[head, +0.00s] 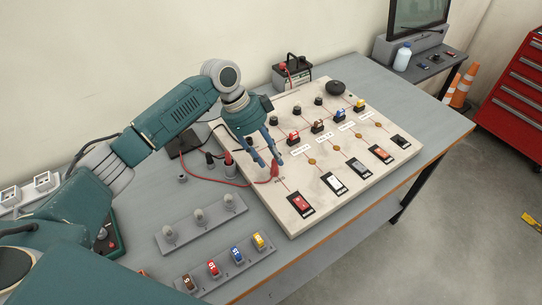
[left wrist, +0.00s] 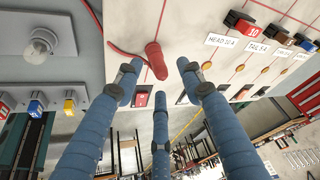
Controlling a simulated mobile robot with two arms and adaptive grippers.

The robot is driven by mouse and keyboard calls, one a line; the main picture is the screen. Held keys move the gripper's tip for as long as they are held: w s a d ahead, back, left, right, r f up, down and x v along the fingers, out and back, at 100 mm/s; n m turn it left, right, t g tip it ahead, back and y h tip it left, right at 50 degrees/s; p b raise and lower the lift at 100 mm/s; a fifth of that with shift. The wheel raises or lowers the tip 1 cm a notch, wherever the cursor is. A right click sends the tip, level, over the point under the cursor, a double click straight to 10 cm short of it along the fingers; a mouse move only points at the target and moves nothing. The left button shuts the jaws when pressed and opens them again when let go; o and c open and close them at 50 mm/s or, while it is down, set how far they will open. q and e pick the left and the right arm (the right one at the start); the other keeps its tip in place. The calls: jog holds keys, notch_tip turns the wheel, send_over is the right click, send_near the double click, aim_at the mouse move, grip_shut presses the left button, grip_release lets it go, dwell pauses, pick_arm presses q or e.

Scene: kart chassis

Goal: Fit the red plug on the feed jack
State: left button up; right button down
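The red plug (head: 275,170) is at the near left part of the white panel (head: 330,197), with a red lead running off to the left. In the left wrist view the red plug (left wrist: 155,60) shows between and just past my fingertips, with gaps around it. My left gripper (head: 275,158) is open, its blue fingers pointing down right over the plug. The fingers also show spread in the left wrist view (left wrist: 160,82). The feed jack is not seen clearly; I cannot tell whether the plug sits on it. My right gripper is not in view.
A grey strip with several bulbs (head: 199,222) and a rack of coloured, numbered fuses (head: 222,271) lie on the bench near me. Several switches (head: 335,183) line the panel's near edge. A battery (head: 291,76) stands behind the panel. Dark and red posts (head: 228,160) stand left of my gripper.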

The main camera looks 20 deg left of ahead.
pick_arm(q)
jog(key=w+v, duration=0.1)
jog(key=v, duration=0.9)
jog(key=shift+s+r, duration=0.4)
jog(key=shift+s, duration=0.15)
jog(key=shift+a, duration=0.1)
